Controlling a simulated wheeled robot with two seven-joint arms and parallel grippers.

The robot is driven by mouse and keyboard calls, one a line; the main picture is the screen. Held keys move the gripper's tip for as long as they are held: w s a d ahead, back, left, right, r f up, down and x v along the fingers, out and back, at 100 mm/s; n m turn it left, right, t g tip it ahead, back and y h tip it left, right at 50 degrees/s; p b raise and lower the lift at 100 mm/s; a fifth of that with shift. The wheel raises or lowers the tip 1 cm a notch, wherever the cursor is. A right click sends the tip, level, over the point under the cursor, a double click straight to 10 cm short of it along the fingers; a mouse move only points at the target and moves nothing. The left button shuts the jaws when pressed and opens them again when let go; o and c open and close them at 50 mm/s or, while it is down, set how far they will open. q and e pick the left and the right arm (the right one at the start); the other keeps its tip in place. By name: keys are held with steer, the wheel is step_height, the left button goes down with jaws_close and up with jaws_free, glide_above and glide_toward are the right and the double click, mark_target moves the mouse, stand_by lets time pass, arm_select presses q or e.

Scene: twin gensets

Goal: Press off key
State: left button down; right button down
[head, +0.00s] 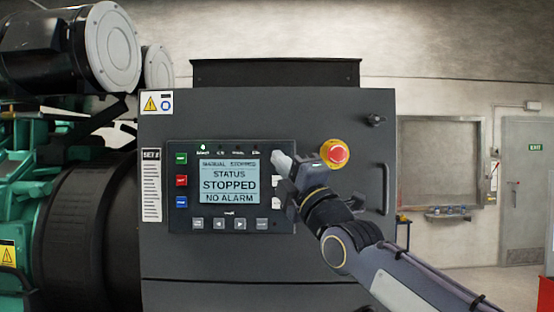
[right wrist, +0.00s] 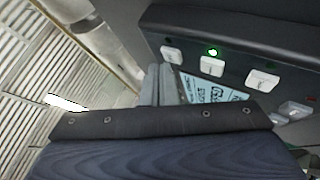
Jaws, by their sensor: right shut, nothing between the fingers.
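The controller panel (head: 230,225) sits on the front of a dark grey cabinet. Its screen (head: 229,182) reads MANUAL STOPPED, STATUS STOPPED, NO ALARM. Green (head: 181,158), red (head: 181,181) and blue (head: 181,201) keys run down the left side. White keys line the bottom and right side; I cannot read which is the off key. My right gripper (head: 283,163) is shut and empty, its tip in front of the panel's upper right; contact cannot be told. In the right wrist view its fingers (right wrist: 160,85) show near the screen, with white keys (right wrist: 212,66) and a lit green lamp.
A red emergency stop button (head: 335,153) on a yellow ring is just right of my right gripper. A cabinet handle (head: 385,189) stands farther right. The green engine (head: 30,170) is at the left. A door (head: 526,190) is at the far right.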

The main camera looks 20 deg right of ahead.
steer(key=shift+w+d, duration=0.1)
steer(key=shift+w, duration=0.3)
steer(key=shift+s, duration=0.1)
stand_by(0.3)
steer(key=shift+s+a+b, duration=0.25)
steer(key=shift+s+b, duration=0.25)
steer(key=shift+s, duration=0.35)
steer(key=s, duration=0.2)
steer(key=s+a+p, duration=0.1)
steer(key=s, duration=0.2)
steer(key=shift+s+a, duration=0.3)
steer(key=shift+s, duration=0.05)
stand_by(0.4)
